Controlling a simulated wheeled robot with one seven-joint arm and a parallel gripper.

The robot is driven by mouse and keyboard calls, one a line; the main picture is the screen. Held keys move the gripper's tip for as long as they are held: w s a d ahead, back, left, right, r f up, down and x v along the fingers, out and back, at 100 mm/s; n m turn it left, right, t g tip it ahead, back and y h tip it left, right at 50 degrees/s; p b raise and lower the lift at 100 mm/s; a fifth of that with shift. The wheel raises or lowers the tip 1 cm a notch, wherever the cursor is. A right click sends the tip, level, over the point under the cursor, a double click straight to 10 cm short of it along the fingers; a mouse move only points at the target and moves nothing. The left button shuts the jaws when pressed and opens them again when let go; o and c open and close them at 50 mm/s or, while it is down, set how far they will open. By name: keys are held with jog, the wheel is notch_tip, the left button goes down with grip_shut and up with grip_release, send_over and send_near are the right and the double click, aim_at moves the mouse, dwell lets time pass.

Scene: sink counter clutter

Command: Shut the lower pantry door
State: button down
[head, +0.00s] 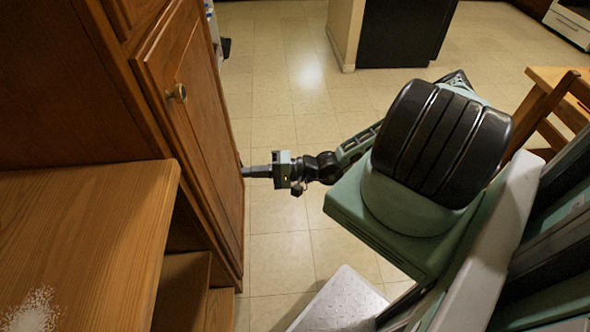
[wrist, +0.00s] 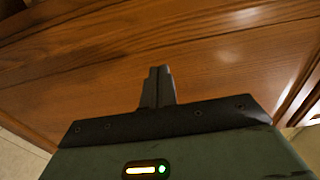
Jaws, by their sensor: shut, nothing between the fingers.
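In the wrist view my fingertips (wrist: 159,72) point at the door's wood grain (wrist: 215,70), which fills most of the picture. Whether they touch it is unclear.
A wooden counter (head: 90,225) with a whitish patch (head: 32,312) is at the lower left, with an open space beneath. Tiled floor (head: 285,110) is clear beyond my gripper. A dark-fronted island (head: 405,35) stands at the back, and a wooden chair (head: 550,120) at the right.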

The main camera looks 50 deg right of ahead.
jog(key=b+v, duration=0.1)
jog(key=v, duration=1.1)
jog(key=shift+s+d+b, duration=0.2)
jog(key=shift+s+b, duration=0.1)
